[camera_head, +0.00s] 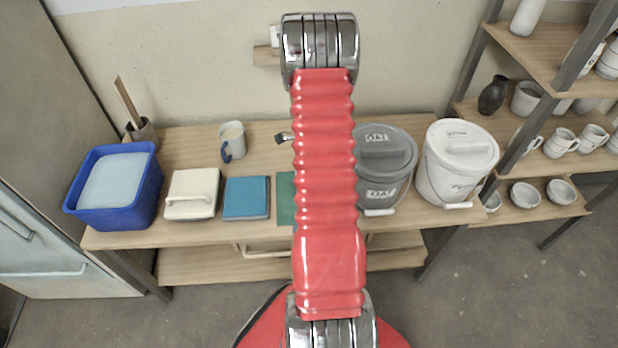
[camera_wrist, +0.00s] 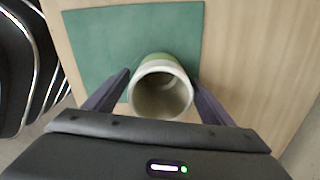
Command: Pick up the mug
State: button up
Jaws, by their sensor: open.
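In the wrist view, a mug (camera_wrist: 161,92) with a pale rim and a green side stands between my fingers, seen from above into its hollow inside. No handle shows there. My gripper (camera_wrist: 159,76) is open, with one finger on each side of the mug; I cannot tell if either touches. A green mat (camera_wrist: 95,45) lies under or beside it. In the head view my red arm hides this mug and my gripper. Another mug (camera_head: 232,141), cream with a blue handle, stands further left on the wooden table (camera_head: 200,135).
A blue tub (camera_head: 152,185), a cream lidded box (camera_head: 192,194) and a blue tile (camera_head: 246,197) sit left of my arm. A grey bucket (camera_head: 385,158) and a white bucket (camera_head: 457,165) stand to its right. Shelves (camera_head: 545,55) with pottery are at the right.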

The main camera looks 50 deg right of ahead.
jog(key=shift+c, duration=0.6)
jog(key=c, duration=1.2)
jog(key=shift+r, duration=0.1)
jog(key=shift+c, duration=0.4)
notch_tip(320, 180, up, 10)
